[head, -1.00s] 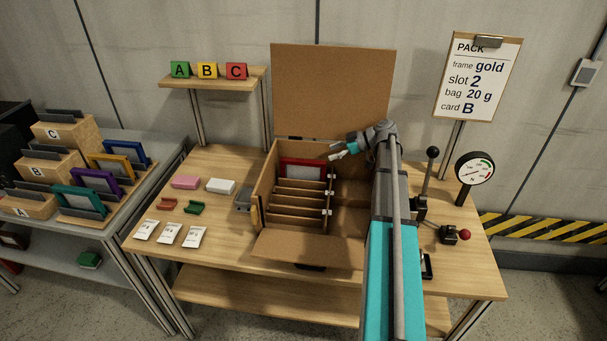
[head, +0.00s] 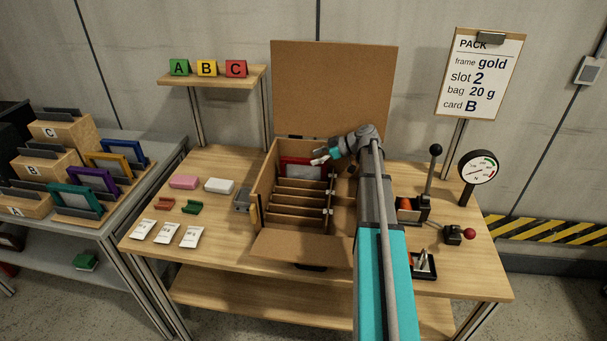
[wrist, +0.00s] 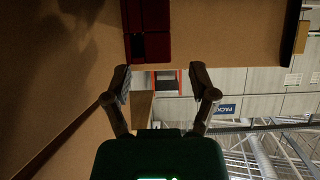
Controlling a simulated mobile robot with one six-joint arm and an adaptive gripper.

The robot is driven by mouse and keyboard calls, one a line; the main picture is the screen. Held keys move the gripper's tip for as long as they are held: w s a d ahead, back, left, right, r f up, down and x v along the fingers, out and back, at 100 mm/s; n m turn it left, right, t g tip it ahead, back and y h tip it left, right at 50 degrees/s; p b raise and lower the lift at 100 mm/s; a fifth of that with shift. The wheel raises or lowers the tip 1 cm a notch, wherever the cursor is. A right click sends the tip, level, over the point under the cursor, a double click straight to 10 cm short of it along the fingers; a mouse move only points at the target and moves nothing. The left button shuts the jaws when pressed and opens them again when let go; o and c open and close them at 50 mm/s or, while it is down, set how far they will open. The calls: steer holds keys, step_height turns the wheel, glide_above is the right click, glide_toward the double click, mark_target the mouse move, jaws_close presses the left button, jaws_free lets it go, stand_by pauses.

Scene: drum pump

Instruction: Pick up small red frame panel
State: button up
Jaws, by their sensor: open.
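The small red frame panel (head: 292,168) stands upright at the back of the slotted cardboard box (head: 262,200), behind its dividers. My gripper (head: 318,158) is at the panel's upper right end in the head view and covers part of it. In the wrist view, the dark red panel (wrist: 158,48) shows at the top, beyond the fingertips. My gripper (wrist: 162,82) is open there, with nothing between its fingers. Whether a finger touches the panel cannot be told.
The box's raised lid (head: 335,90) stands behind my gripper. Pink (head: 184,182) and white (head: 219,186) blocks and several white bags (head: 166,234) lie left of the box. A lever (head: 433,175) and a gauge (head: 478,167) stand to the right.

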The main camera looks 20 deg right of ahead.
mark_target(306, 160)
steer(key=b+x, duration=0.2)
steer(key=x, duration=0.2)
steer(key=shift+w+d+f, duration=0.1)
steer(key=shift+w+f, duration=0.05)
steer(key=shift+w, duration=0.1)
steer(key=shift+w+a+f, duration=0.15)
steer(key=shift+w+a, duration=0.15)
steer(key=shift+a, duration=0.15)
steer(key=shift+d, duration=0.1)
jaws_close()
